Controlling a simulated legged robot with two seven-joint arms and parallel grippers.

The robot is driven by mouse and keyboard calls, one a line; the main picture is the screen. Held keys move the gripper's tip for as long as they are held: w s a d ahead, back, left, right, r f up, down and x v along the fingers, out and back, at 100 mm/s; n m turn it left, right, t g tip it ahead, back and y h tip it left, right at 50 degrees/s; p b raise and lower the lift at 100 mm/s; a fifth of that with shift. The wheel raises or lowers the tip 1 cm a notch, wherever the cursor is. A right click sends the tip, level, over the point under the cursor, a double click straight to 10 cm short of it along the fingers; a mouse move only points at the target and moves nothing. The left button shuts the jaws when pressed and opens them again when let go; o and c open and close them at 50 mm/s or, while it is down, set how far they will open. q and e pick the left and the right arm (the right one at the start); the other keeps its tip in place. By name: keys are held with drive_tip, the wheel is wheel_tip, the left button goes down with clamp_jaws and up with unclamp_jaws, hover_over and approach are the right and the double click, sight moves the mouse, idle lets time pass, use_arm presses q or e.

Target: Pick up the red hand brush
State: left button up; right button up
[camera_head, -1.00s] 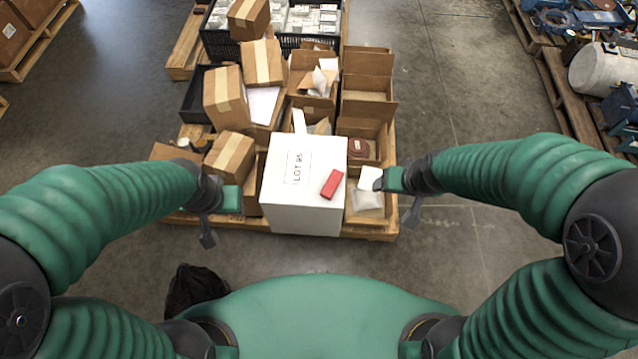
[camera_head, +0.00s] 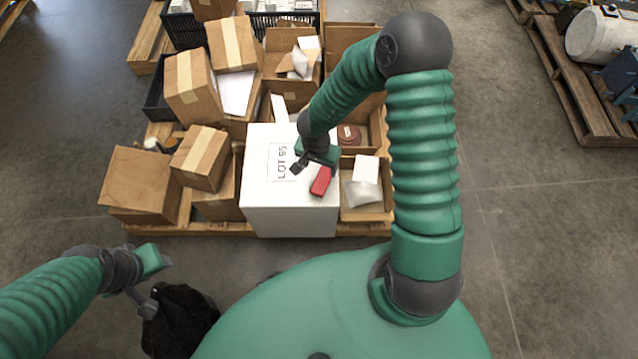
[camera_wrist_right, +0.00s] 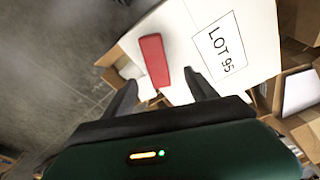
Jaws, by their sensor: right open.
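The red hand brush (camera_head: 321,181) appears as a small red block on top of a white box (camera_head: 290,218) with a "LOT 95" label. It lies near the box's right edge. My right gripper (camera_head: 313,168) is over the box top, just above and beside the brush. In the right wrist view its jaws (camera_wrist_right: 160,86) are open and empty, with the red brush (camera_wrist_right: 155,60) ahead of them, slightly left of centre. My left gripper (camera_head: 150,280) hangs at lower left, away from the box, near a black bag; its jaw opening is unclear.
Cardboard boxes (camera_head: 200,158) crowd the pallet left of and behind the white box. An open carton (camera_head: 375,210) with white packets stands directly to its right. A black bag (camera_head: 180,320) is on the floor at lower left.

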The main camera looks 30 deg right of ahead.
drive_tip(key=b, duration=0.2)
hover_over(323, 177)
drive_tip(key=f, duration=0.4)
drive_tip(key=shift+a+f, duration=0.25)
drive_tip(key=shift+a, duration=0.15)
drive_tip(key=shift+d+f, duration=0.25)
drive_tip(key=shift+f, duration=0.35)
wheel_tip(323, 177, down, 4)
drive_tip(key=b, duration=0.4)
drive_tip(key=shift+s+d+f, duration=0.1)
drive_tip(key=shift+f, duration=0.15)
drive_tip(key=shift+d+r, duration=0.1)
drive_tip(key=shift+r, duration=0.1)
drive_tip(key=shift+c, duration=1.1)
use_arm(q)
drive_tip(key=s+x, duration=0.1)
drive_tip(key=x, duration=0.6)
drive_tip(key=shift+s+d+f, duration=0.2)
drive_tip(key=shift+d, duration=0.05)
use_arm(e)
clamp_jaws()
